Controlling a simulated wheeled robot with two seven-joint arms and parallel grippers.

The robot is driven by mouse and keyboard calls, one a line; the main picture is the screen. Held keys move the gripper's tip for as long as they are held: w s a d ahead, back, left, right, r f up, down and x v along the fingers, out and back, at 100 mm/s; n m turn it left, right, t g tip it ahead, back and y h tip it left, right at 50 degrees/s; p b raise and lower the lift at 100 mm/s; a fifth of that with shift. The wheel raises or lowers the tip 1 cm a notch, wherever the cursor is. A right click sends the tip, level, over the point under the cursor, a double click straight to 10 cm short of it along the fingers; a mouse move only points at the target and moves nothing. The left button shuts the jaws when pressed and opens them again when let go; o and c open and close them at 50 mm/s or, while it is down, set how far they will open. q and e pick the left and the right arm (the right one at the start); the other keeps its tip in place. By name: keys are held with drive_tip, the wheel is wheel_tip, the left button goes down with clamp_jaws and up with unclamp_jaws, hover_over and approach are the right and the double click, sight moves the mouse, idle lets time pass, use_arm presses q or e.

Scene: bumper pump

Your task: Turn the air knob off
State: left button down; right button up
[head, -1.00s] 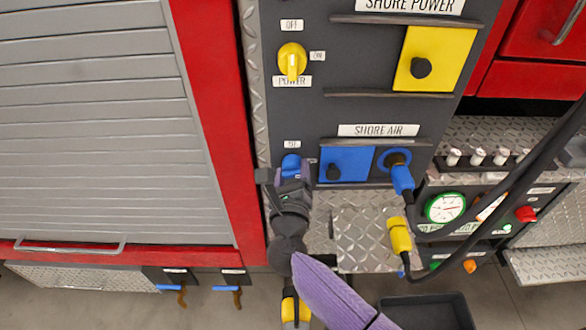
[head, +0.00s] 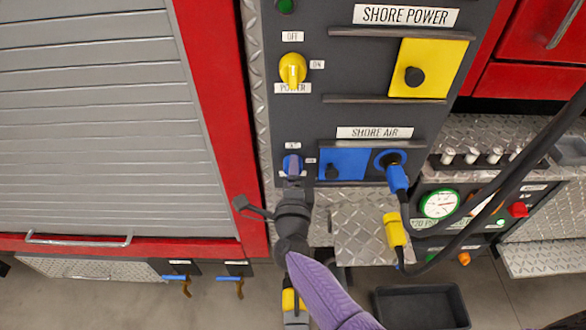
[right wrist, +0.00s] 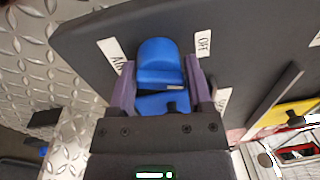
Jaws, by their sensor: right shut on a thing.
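The blue air knob (head: 288,163) sits low on the left side of the dark control panel (head: 300,115), under a small OFF label (head: 293,146). My right gripper (head: 293,168) reaches it from below and covers part of it. In the right wrist view, the knob (right wrist: 158,58) stands between the two purple fingers of my right gripper (right wrist: 160,88), which is shut on it. An OFF label (right wrist: 204,43) shows at the upper right of the knob there. The knob's exact pointing is partly hidden. My left gripper is out of view.
The yellow power knob (head: 292,69) is above on the same panel. To the right are the blue shore air cover (head: 345,160) and a blue plug (head: 397,178) with a hanging black hose. A diamond-plate ledge (head: 365,230) and pressure gauge (head: 438,204) are lower right.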

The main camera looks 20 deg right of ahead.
drive_tip(key=n, duration=0.2)
drive_tip(key=n+p, duration=0.1)
drive_tip(key=shift+s+f+n, duration=0.1)
drive_tip(key=shift+f+n, duration=0.2)
drive_tip(key=shift+n, duration=0.4)
drive_tip(key=shift+f, duration=0.1)
